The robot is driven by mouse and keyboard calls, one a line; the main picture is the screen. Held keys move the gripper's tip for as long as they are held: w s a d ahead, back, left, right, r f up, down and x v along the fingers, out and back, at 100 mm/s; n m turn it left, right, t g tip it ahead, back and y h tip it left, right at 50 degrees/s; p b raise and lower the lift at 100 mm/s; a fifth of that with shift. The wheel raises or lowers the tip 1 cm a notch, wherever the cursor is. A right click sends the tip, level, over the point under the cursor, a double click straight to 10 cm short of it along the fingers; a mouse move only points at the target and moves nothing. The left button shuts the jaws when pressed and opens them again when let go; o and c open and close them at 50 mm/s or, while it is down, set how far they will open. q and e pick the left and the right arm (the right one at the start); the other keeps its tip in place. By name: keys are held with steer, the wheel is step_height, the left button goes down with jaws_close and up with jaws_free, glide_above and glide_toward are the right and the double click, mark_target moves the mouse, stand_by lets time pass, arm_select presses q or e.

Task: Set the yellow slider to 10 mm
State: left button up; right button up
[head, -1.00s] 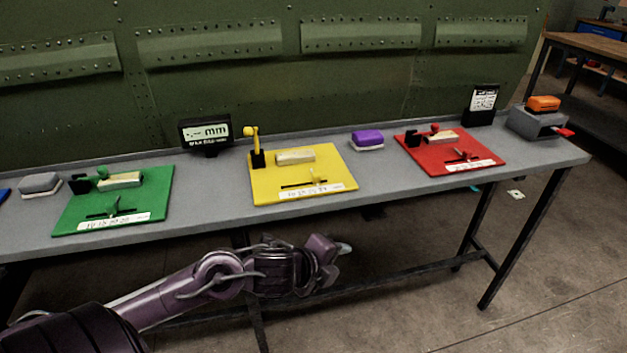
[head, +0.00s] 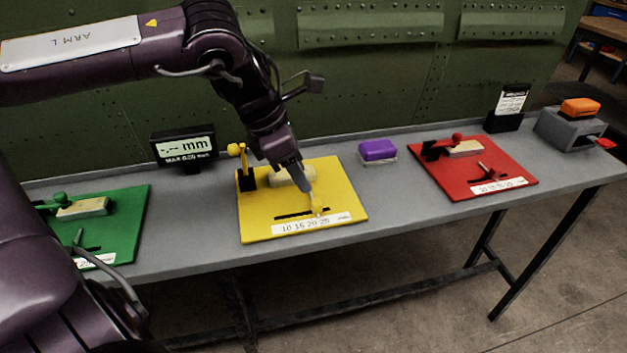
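The yellow board (head: 257,222) lies on the bench with a dark slot and a white scale strip (head: 312,223) marked 10, 15, 20, 25. The yellow slider (head: 318,207) stands toward the right part of the slot, roughly above the 20 to 25 marks. My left gripper (head: 305,190) reaches down over the board, its tip just behind the slider. I cannot tell whether it touches the slider or how far apart its fingers are. It partly covers the pale block (head: 288,177) on the board. My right gripper is not in view.
A yellow-handled clamp (head: 243,170) stands at the board's back left. A display (head: 184,147) reads "-.-- mm". A purple-topped block (head: 378,150) lies to the right. The green board (head: 125,225) and red board (head: 460,184) flank the yellow one.

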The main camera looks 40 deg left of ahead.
mark_target(316, 202)
arm_select(q)
steer(key=shift+s+d+f, duration=0.25)
steer(key=shift+d+f, duration=0.4)
steer(key=shift+f, duration=0.25)
steer(key=shift+x, duration=2.65)
steer(key=shift+w+a, duration=0.1)
steer(key=shift+w, duration=0.15)
jaws_close()
